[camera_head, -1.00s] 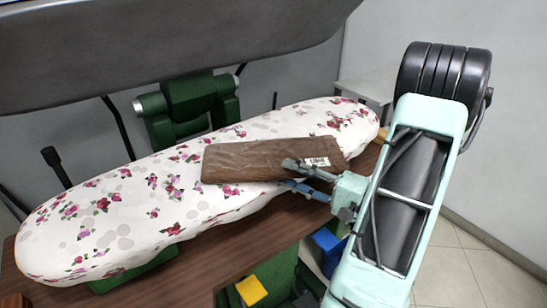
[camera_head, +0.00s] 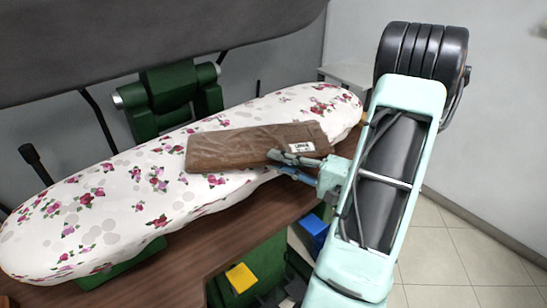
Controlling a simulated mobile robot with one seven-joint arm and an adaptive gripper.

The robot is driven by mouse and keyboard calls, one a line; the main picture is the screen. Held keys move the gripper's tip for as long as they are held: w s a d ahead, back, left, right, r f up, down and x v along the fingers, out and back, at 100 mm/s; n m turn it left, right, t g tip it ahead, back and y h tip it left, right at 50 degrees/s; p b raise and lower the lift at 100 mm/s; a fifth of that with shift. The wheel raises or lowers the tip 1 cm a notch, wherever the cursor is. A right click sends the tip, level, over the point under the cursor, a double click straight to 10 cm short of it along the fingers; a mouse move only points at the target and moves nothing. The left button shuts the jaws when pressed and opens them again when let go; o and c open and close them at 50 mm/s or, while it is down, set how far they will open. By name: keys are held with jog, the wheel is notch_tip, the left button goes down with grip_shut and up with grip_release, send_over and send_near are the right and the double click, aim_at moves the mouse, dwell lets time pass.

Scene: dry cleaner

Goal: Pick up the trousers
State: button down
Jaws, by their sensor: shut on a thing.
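The trousers (camera_head: 235,148) are a flat, folded brown bundle with a white label near the right end. They lie over the floral ironing board (camera_head: 110,215), and I cannot tell whether they touch it or hang just above it. My gripper (camera_head: 285,164) reaches in from the right and is shut on the near edge of the trousers, close to the label. One finger lies over the top of the cloth and the other shows lower, at the near side.
A dark press lid (camera_head: 150,45) overhangs the board, with a green hinge (camera_head: 172,100) behind. A brown wooden table (camera_head: 185,250) is below the board. Yellow (camera_head: 240,277) and blue (camera_head: 314,225) items are under it. Tiled floor (camera_head: 460,250) is free at right.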

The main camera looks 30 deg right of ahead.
jog(key=shift+r, duration=0.4)
notch_tip(320, 180, up, 2)
jog(key=s+a+r, duration=0.4)
jog(key=s+r, duration=0.6)
jog(key=s, duration=0.3)
jog(key=shift+s+a, duration=0.2)
